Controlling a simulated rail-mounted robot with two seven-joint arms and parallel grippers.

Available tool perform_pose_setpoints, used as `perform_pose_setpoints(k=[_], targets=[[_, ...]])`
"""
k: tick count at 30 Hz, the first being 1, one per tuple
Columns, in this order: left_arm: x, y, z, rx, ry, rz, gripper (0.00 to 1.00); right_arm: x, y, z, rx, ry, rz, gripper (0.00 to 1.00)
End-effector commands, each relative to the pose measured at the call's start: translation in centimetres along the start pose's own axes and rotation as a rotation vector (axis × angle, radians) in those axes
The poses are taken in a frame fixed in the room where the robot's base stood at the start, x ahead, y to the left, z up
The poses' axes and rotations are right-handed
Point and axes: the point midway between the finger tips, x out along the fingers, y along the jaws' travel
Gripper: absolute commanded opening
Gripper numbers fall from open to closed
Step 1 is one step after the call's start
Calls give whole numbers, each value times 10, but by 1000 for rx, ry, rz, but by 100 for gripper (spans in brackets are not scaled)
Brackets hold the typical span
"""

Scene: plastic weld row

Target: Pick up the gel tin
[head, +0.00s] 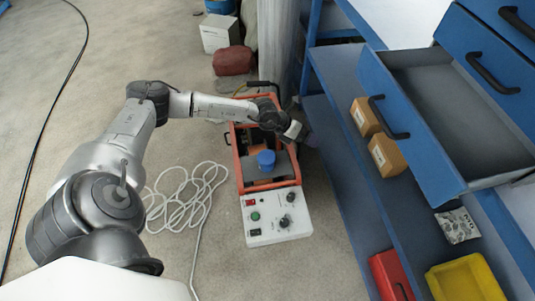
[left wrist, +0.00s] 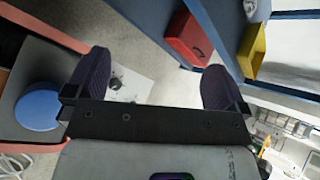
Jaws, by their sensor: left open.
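A round blue tin (head: 266,160), which looks like the gel tin, sits on the grey top plate of an orange-framed machine (head: 237,150). It also shows at the left edge of the left wrist view (left wrist: 38,107), outside my fingers. My left gripper (head: 307,137) is beyond and to the right of the tin in the head view, apart from it. In the left wrist view its two dark purple fingers (left wrist: 155,85) are spread with nothing between them. My right gripper is not in view.
The machine has a white control panel (head: 275,216) with knobs. A white cable (head: 178,197) lies coiled on the floor to its left. To the right stands a blue shelf unit (head: 345,165) with cardboard boxes (head: 384,155), a red bin (head: 390,275), a yellow bin (head: 466,279) and an open drawer (head: 450,130).

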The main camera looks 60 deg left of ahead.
Motion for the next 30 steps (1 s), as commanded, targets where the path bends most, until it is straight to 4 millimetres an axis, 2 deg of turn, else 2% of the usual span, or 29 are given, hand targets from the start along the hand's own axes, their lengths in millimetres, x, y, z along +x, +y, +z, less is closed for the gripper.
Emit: perform_pose_setpoints(k=[1,3,6,12,17,30], targets=[[-2,19,-11,11,79,89,100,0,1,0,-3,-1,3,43],[-7,43,-26,13,184,212,100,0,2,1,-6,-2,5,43],[-19,69,-44,1,307,374,100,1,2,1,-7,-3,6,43],[-45,96,-68,-78,467,601,100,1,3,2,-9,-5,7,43],[-56,103,-79,-159,522,688,100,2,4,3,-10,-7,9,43],[-12,139,-113,-196,508,693,100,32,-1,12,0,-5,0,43]])
